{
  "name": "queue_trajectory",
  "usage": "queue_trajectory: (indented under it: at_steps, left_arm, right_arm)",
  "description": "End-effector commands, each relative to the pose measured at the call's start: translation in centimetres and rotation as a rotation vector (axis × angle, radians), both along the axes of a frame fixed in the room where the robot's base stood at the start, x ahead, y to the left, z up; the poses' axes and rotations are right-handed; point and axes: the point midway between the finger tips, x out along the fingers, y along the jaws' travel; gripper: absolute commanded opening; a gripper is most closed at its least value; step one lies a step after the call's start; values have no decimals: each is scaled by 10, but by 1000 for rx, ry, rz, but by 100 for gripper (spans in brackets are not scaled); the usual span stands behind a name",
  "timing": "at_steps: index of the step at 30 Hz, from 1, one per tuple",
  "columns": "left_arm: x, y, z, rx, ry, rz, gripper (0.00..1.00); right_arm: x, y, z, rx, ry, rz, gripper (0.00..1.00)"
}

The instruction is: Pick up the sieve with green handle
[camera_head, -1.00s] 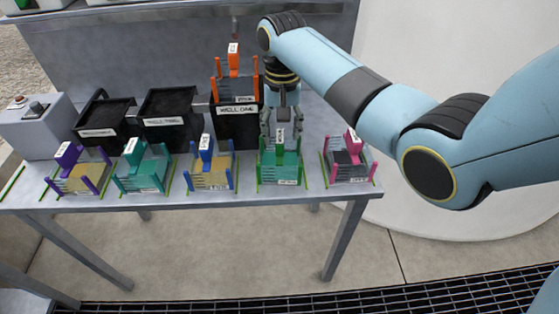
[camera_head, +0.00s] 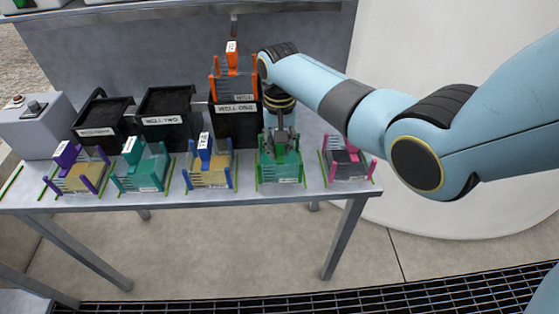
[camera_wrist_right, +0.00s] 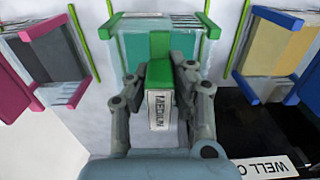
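The sieve with green handle (camera_head: 281,173) stands upright on the bench, second from the right in the front row, between thin green rails. In the right wrist view its green handle (camera_wrist_right: 159,76) bears a label reading MEDIUM. My right gripper (camera_head: 280,144) is lowered over this sieve from behind and above. In the right wrist view its two fingers (camera_wrist_right: 162,82) lie on either side of the handle, close to it. I cannot tell whether they press on it. The sieve still rests at bench level. My left gripper is not in view.
Nearby stand a magenta sieve (camera_head: 347,165) to the right, and blue (camera_head: 210,172), teal (camera_head: 141,174) and purple (camera_head: 78,175) sieves to the left. An orange sieve (camera_head: 233,78) sits in the black tub labelled WELL ONE (camera_head: 237,128). Two more black tubs and a grey control box (camera_head: 37,128) stand left.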

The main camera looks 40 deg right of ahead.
Motion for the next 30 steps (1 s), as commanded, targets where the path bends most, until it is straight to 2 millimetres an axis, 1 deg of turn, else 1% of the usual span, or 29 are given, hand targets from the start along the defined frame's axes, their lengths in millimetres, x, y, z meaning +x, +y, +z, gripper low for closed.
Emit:
queue_trajectory:
  at_steps: [1, 3, 20, 23, 30]
  left_arm:
    - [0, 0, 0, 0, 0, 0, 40]
    - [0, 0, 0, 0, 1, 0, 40]
    - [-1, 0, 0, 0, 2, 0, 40]
    - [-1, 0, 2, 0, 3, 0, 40]
    - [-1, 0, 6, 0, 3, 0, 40]
  right_arm:
    - [0, 0, 0, 0, 0, 0, 9]
    - [0, 0, 0, 0, 0, 0, 0]
    - [1, 0, 3, 0, -1, 0, 0]
    - [1, 0, 13, -1, -3, 0, 0]
    - [1, 0, 63, -1, -4, 0, 0]
